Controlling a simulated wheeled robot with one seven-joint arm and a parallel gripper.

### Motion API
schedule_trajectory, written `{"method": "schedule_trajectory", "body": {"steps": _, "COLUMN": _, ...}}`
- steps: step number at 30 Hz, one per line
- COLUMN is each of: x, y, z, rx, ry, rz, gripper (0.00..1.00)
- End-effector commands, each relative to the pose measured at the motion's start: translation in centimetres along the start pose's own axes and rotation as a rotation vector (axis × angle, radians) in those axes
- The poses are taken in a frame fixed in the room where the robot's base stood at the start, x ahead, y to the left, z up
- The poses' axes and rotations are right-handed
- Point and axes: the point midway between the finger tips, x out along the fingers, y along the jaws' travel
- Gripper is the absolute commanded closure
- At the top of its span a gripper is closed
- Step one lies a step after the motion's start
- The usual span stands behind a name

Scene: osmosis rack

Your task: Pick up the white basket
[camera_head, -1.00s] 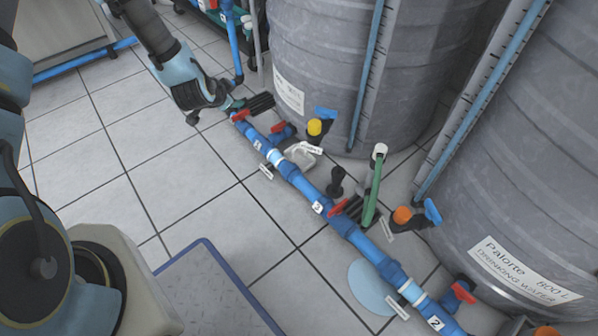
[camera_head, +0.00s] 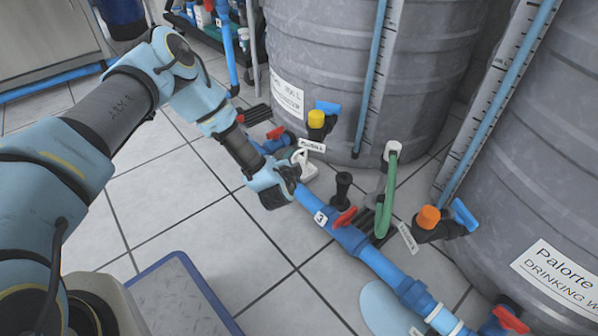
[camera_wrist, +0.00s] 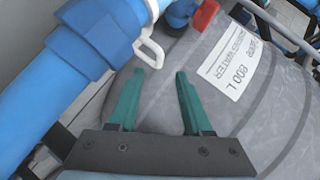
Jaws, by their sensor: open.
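The white basket (camera_head: 304,166) is a small white piece behind the blue pipe, at the foot of the left tank, in the head view. The pipe and my arm hide part of it. In the wrist view a white loop (camera_wrist: 150,48), apparently its handle, shows beside the blue pipe, just beyond my fingertips. My gripper (camera_wrist: 158,76) has two green fingers, spread apart with nothing between them. In the head view my wrist is over the pipe, just left of the basket, and the fingers are not clear there.
The blue pipe (camera_head: 376,262) with red valve handles runs diagonally across the tiled floor. Large grey tanks (camera_head: 425,75) stand behind it. A yellow-capped valve (camera_head: 316,120), a black fitting (camera_head: 343,186) and a green hose (camera_head: 387,200) stand close to the basket. Open floor (camera_head: 190,215) lies left of the pipe.

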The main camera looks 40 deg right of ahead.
Motion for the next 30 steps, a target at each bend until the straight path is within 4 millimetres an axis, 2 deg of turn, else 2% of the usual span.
{"method": "schedule_trajectory", "body": {"steps": 7, "x": 1.8, "y": 0.2, "z": 0.3, "rx": -0.003, "ry": -0.001, "rz": 0.0, "gripper": 0.5}}
{"method": "schedule_trajectory", "body": {"steps": 16, "x": 5.5, "y": 0.3, "z": 0.3, "rx": -0.003, "ry": -0.001, "rz": -0.001, "gripper": 0.5}}
{"method": "schedule_trajectory", "body": {"steps": 26, "x": 6.1, "y": 0.0, "z": 0.1, "rx": -0.001, "ry": 0.0, "rz": 0.001, "gripper": 0.5}}
{"method": "schedule_trajectory", "body": {"steps": 30, "x": 6.0, "y": 0.0, "z": 0.1, "rx": -0.001, "ry": 0.0, "rz": 0.001, "gripper": 0.64}}
